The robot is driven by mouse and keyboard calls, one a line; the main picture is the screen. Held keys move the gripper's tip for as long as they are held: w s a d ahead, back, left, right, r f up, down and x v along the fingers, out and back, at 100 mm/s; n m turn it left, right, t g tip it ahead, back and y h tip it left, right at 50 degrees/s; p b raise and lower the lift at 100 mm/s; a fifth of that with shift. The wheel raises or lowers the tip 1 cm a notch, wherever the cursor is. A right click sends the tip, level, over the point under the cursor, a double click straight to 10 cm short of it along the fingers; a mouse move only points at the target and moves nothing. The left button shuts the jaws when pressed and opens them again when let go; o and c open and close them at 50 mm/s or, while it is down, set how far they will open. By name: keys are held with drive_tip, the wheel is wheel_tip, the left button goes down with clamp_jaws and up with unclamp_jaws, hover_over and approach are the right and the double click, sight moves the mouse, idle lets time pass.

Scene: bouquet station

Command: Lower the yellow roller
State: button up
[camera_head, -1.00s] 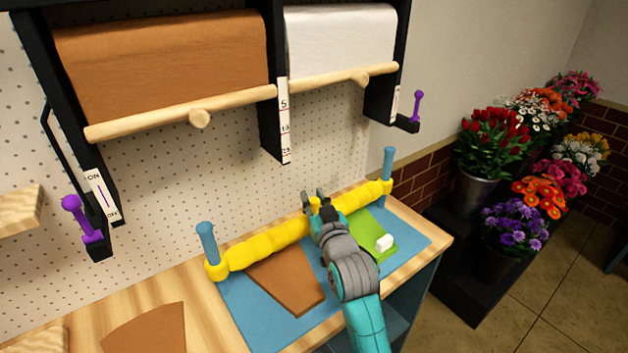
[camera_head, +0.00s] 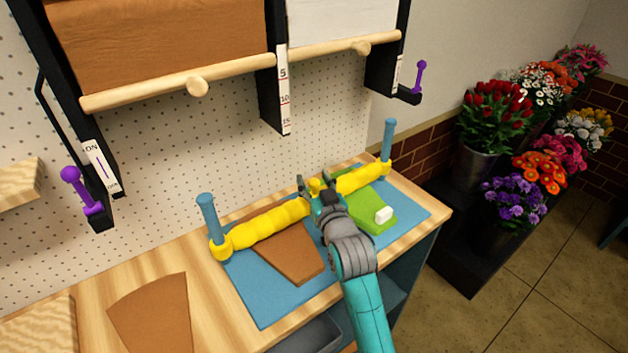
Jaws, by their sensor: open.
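The yellow roller (camera_head: 265,226) is a lumpy bar between two blue posts (camera_head: 208,215) and (camera_head: 388,140). It spans the blue mat (camera_head: 262,298) on the wooden table. Its end rings sit low around the posts, near the mat. My gripper (camera_head: 314,184) is open at the middle of the roller, with its fingers around or just above the small yellow middle part. My gripper hides some of that part, and I cannot tell whether the fingers touch it.
A brown paper piece (camera_head: 290,255) and a green piece (camera_head: 372,212) with a white block (camera_head: 383,214) lie on the mat. Another brown piece (camera_head: 152,312) lies left. Paper rolls (camera_head: 165,45) hang above, with purple levers (camera_head: 82,190) at the sides. Flower buckets (camera_head: 478,160) stand right.

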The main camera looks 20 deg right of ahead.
drive_tip(key=s, duration=1.1)
drive_tip(key=shift+s, duration=0.35)
